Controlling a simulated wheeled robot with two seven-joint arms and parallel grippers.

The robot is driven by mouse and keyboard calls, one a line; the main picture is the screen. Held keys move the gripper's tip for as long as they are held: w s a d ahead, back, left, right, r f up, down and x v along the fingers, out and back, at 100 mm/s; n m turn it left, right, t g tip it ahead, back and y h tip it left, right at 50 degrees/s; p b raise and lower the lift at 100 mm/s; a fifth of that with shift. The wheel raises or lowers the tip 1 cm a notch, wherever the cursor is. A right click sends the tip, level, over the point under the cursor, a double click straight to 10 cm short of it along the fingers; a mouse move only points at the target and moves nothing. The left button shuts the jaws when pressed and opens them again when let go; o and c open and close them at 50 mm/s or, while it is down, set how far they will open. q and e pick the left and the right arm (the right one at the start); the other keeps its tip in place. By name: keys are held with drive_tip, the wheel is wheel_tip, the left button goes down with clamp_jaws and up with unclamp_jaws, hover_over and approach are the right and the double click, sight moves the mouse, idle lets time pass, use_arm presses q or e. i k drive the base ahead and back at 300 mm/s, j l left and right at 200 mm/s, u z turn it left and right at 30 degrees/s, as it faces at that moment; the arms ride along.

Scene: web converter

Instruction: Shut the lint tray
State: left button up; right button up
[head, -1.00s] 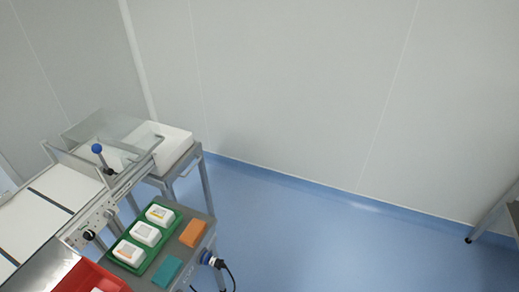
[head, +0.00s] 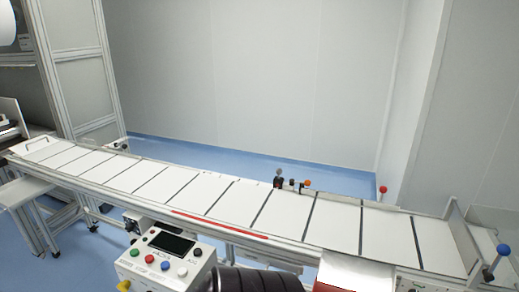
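I cannot make out a part that is clearly the lint tray in the head view. A long white conveyor bed (head: 230,199) with dark cross gaps runs from the far left to the lower right. At its far left end is a pale flat part with a small dark handle (head: 37,142); I cannot tell whether this is the tray. Neither of my grippers shows.
A control box (head: 165,262) with coloured buttons and a dark screen stands before the conveyor. A metal frame (head: 75,50) rises at the left. A small table (head: 25,190) stands at the left edge. A blue knob (head: 503,249) is at the right. Blue floor shows behind.

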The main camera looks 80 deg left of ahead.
sight(15, 194)
drive_tip(key=u, duration=4.45)
drive_tip(key=z, duration=0.2)
drive_tip(key=i+j+z, duration=0.7)
drive_tip(key=i, duration=0.1)
